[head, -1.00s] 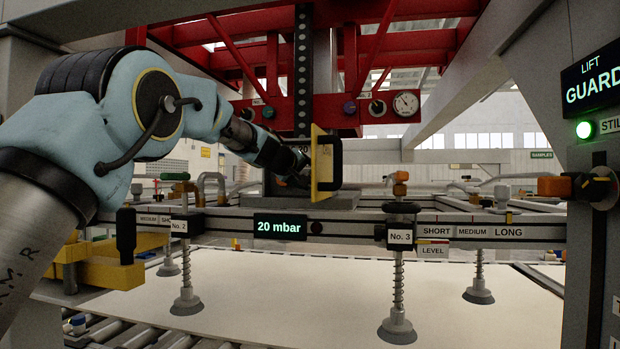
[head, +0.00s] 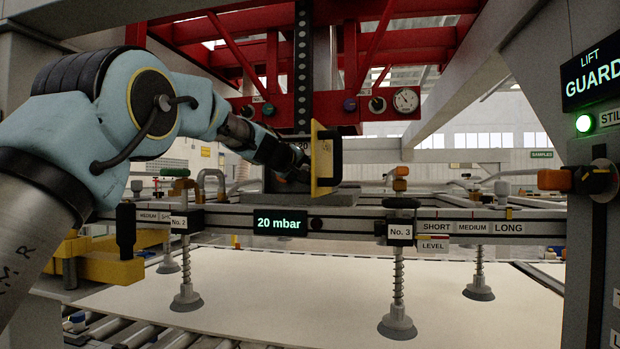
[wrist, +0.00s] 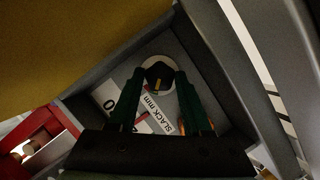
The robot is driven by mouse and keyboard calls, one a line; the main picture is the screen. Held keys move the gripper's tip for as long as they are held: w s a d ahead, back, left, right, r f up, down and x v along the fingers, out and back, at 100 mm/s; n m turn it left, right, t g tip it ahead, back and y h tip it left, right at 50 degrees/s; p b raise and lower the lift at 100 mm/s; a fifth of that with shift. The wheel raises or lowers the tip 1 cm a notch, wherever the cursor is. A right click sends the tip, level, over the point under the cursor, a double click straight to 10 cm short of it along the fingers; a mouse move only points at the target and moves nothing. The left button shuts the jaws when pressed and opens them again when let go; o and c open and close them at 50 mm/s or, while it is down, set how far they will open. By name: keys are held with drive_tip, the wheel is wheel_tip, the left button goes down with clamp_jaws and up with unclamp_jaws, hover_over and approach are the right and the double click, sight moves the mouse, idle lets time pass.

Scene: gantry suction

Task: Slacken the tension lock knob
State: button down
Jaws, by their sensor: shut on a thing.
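The tension lock knob (wrist: 159,75) is dark and round with a pale-yellow mark on its face, in front of a white disc in the wrist view. It sits inside a grey recess (wrist: 190,50) beside a white label reading "SLACK mm" (wrist: 163,118). My gripper (wrist: 161,80) has its two green fingers on either side of the knob, shut on it. In the head view my gripper (head: 293,168) is dark and partly hidden behind an upright yellow panel (head: 322,160) with a black handle. The knob itself cannot be made out there.
A red truss (head: 250,60) with dials hangs above. The grey beam (head: 345,224) bears a "20 mbar" display (head: 279,223) and suction cups (head: 397,322) over a pale sheet (head: 290,285). A grey post with a lit green lamp (head: 584,123) stands at right.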

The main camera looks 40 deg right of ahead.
drive_tip(key=n+b, duration=0.1)
drive_tip(key=b, duration=0.1)
drive_tip(key=f+n+h+b, duration=0.1)
drive_tip(key=b, duration=0.2)
drive_tip(key=shift+w+n+g, duration=0.15)
drive_tip(key=shift+n+g, duration=0.15)
drive_tip(key=shift+n, duration=0.1)
drive_tip(key=n+h+b, duration=0.1)
drive_tip(key=b, duration=0.1)
drive_tip(key=shift+b, duration=0.35)
drive_tip(key=shift+r+n+h+b, duration=0.15)
drive_tip(key=shift+n+h+b, duration=0.15)
drive_tip(key=shift+n+b, duration=0.35)
drive_tip(key=shift+r, duration=0.1)
drive_tip(key=shift+c, duration=1.7)
unclamp_jaws()
drive_tip(key=shift+a, duration=0.15)
